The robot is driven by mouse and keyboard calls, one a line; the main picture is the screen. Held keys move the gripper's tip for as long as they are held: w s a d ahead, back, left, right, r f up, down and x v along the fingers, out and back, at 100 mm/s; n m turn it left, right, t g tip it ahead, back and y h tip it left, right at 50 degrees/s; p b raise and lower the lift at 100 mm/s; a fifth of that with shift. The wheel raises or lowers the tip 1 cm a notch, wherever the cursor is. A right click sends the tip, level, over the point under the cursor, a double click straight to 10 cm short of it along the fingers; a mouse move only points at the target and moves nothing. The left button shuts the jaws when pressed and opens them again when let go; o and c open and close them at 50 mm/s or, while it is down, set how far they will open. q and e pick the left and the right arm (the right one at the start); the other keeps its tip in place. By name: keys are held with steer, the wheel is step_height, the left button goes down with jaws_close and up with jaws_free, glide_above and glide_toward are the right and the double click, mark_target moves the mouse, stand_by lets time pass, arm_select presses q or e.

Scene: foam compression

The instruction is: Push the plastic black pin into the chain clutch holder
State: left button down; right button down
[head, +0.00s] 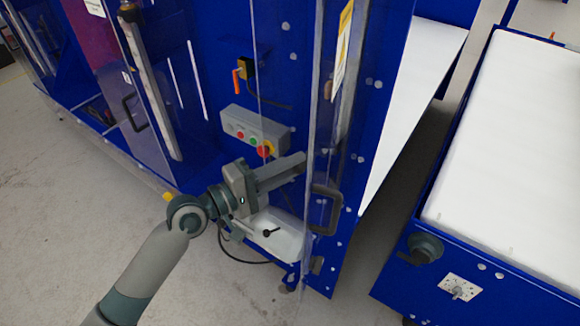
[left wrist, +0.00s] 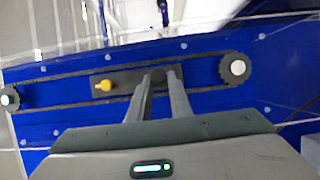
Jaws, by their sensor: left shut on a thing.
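My left gripper (head: 302,160) reaches in from the left beside the clear door of the blue machine. In the left wrist view its two fingers (left wrist: 158,78) close on a small dark round piece (left wrist: 158,74), which looks like the black pin. It lies in front of a dark grey bar (left wrist: 125,79) with a yellow knob (left wrist: 102,85), probably the chain clutch holder. I cannot tell whether the pin touches the bar or sits in it. In the head view the pin and the holder are hidden. My right gripper is not in view.
A chain runs around two dark sprockets (left wrist: 234,68) on the blue panel. The clear door with its dark handle (head: 325,210) stands close to the gripper's right. A grey button box (head: 252,130) is above it. A white-topped conveyor (head: 510,140) stands at right.

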mark_target(298, 171)
arm_select(q)
steer(key=shift+w+d, duration=0.4)
steer(key=shift+w, duration=0.2)
steer(key=c, duration=1.5)
jaws_free()
steer(key=shift+c, duration=0.2)
steer(key=shift+s, duration=0.15)
steer(key=shift+s+a+p, duration=0.25)
steer(key=shift+s+a, duration=0.65)
steer(key=shift+s, duration=0.25)
steer(key=shift+s+a+p, duration=0.25)
steer(key=shift+s+a, duration=0.6)
steer(key=shift+s, duration=0.25)
steer(key=shift+s+a, duration=0.1)
